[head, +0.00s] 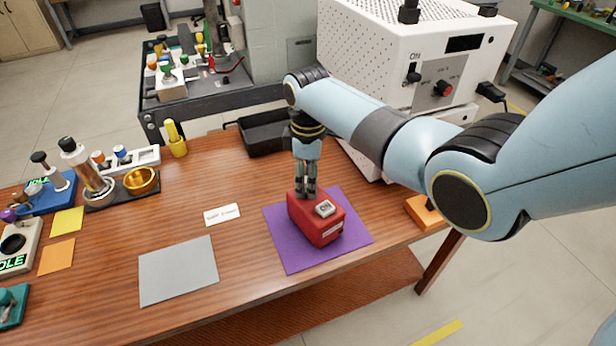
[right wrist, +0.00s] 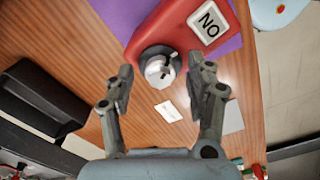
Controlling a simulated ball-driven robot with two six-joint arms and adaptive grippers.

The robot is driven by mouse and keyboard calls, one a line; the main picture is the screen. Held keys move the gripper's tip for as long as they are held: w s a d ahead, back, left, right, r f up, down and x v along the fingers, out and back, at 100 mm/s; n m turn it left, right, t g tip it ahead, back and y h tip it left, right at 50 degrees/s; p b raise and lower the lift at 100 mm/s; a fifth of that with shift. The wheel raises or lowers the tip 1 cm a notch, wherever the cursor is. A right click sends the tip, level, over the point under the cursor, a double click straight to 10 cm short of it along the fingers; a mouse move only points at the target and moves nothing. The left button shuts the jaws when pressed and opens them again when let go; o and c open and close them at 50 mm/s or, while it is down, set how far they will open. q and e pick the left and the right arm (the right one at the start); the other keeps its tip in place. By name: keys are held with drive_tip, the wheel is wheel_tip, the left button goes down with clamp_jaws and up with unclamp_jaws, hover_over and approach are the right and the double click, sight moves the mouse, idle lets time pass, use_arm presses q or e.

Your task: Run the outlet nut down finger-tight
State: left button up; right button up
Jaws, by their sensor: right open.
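A red box (head: 317,220) with a white "ON" label sits on a purple mat (head: 285,256) near the table's front edge. In the right wrist view the red box (right wrist: 172,28) shows a round silver fitting (right wrist: 158,66), with a dark slot or tab, on its near end; I take it for the outlet nut, but its threads cannot be made out. In the head view this fitting is hidden. My right gripper (head: 307,192) points down at the box's far end. Its fingers (right wrist: 162,82) are open, one on each side of the fitting in the wrist picture, with no clear contact. My left gripper is out of view.
A white card (head: 222,214) and a grey mat (head: 178,270) lie left of the box. A black tray (head: 262,134) and a white machine (head: 385,50) stand behind. An orange block (head: 424,211) is at the right edge. The wooden table between is clear.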

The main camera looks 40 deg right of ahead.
drive_tip(key=shift+c, duration=0.4)
clamp_jaws()
drive_tip(key=shift+r+m+p, duration=0.25)
drive_tip(key=shift+m+p, duration=0.85)
drive_tip(key=shift+p, duration=0.15)
drive_tip(key=shift+f+m, duration=0.1)
drive_tip(key=shift+m, duration=0.3)
drive_tip(key=shift+f, duration=0.15)
drive_tip(key=shift+o, duration=0.4)
unclamp_jaws()
